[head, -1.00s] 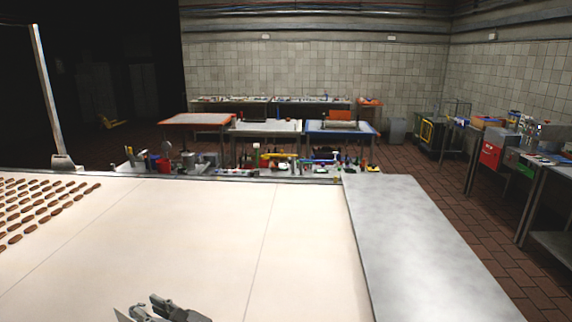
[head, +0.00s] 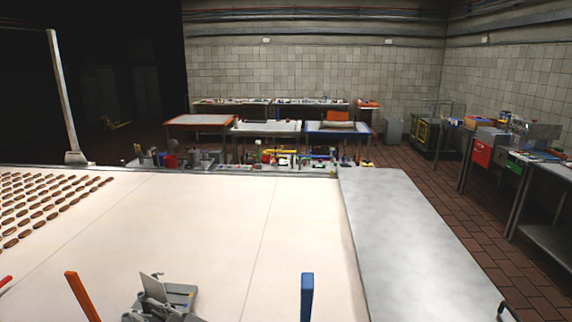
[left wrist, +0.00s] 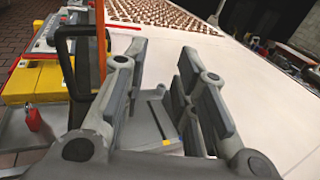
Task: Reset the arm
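My left gripper (head: 160,297) is at the bottom of the head view, over the near part of the white surface (head: 220,220). In the left wrist view its two grey fingers (left wrist: 161,62) stand apart, with nothing clearly held between them. A grey block with a yellow mark (left wrist: 152,128) shows past and between the fingers; I cannot tell how far off it is. My right gripper is not clearly in view.
Rows of brown oval biscuits (head: 45,205) lie at the left. An orange post (head: 82,297) and a blue post (head: 307,297) rise at the near edge. A yellow case (left wrist: 35,82) is beside the gripper. A grey metal top (head: 415,235) lies at right.

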